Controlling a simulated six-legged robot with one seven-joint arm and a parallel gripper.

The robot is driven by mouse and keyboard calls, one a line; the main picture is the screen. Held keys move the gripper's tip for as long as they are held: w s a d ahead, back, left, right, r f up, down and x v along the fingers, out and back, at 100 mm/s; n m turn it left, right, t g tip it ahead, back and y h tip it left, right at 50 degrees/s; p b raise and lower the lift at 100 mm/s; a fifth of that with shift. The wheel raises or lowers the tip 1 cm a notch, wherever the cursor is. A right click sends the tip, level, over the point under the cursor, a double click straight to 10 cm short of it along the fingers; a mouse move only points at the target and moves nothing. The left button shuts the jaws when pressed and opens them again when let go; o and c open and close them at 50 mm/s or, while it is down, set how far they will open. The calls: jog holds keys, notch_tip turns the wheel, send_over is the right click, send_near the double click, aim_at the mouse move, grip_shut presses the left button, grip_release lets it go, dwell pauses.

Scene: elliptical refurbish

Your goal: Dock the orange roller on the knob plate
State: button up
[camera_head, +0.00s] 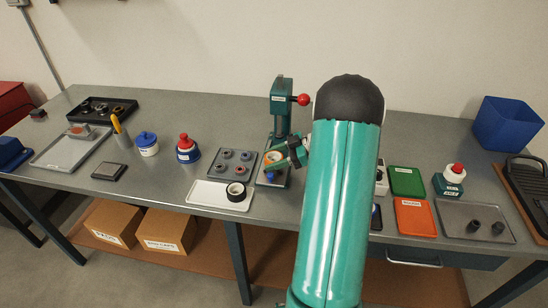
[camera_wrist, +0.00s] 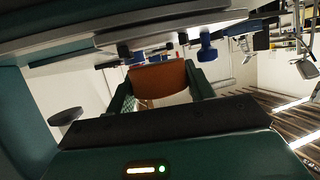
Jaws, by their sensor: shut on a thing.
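My gripper (camera_head: 283,160) is shut on the orange roller (camera_wrist: 160,80), which sits between the two fingers in the wrist view. In the head view the held roller (camera_head: 274,157) shows as a small pale-orange round piece at the green press, partly hidden by a finger. I cannot tell whether it touches the press base. A dark grey plate with several round knobs (camera_head: 231,156), apparently the knob plate, lies flat on the table just left of my gripper. My arm hides part of the table right of the press.
A green press (camera_head: 284,104) with a red ball handle stands beside my gripper. A white tray (camera_head: 207,194) with a black ring (camera_head: 236,191) lies in front of the plate. Blue-capped (camera_head: 147,144) and red-capped (camera_head: 187,150) containers stand left. Green (camera_head: 406,181) and orange (camera_head: 414,217) trays lie right.

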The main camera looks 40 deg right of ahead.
jog(key=shift+f, duration=0.65)
jog(key=shift+r, duration=0.5)
jog(key=shift+r, duration=0.3)
jog(key=shift+f, duration=0.75)
dwell(0.9)
jog(key=o, duration=0.8)
jog(key=shift+d, duration=0.1)
